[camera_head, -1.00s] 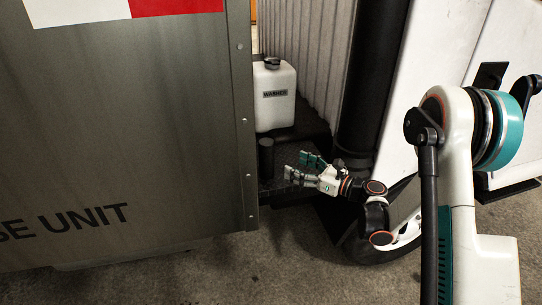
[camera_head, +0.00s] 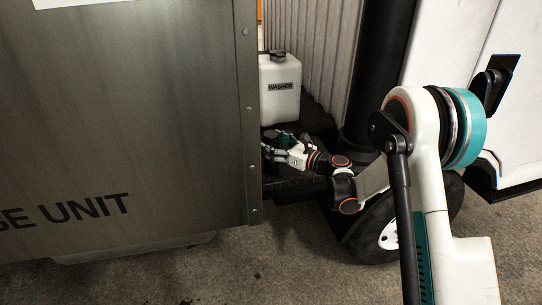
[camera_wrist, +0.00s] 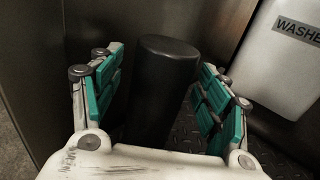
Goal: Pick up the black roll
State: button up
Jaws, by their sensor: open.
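The black roll (camera_wrist: 160,88) stands upright on a dark treaded step, seen in the wrist view between the two teal-padded fingers of my gripper (camera_wrist: 162,95). The fingers are open on either side of it, with a gap showing at each side. In the head view my gripper (camera_head: 275,148) is at the step beside the metal cabinet's edge. There the roll (camera_head: 267,155) is mostly hidden behind the fingers and the cabinet edge.
A white washer jug (camera_head: 279,90) stands behind the roll and also shows at the right of the wrist view (camera_wrist: 292,60). The large metal cabinet (camera_head: 130,120) closes off the left. A black vertical pipe (camera_head: 377,80) and a wheel (camera_head: 392,232) are to the right.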

jog(key=shift+w+a, duration=0.15)
jog(key=shift+a, duration=0.1)
jog(key=c, duration=1.4)
jog(key=shift+r, duration=0.2)
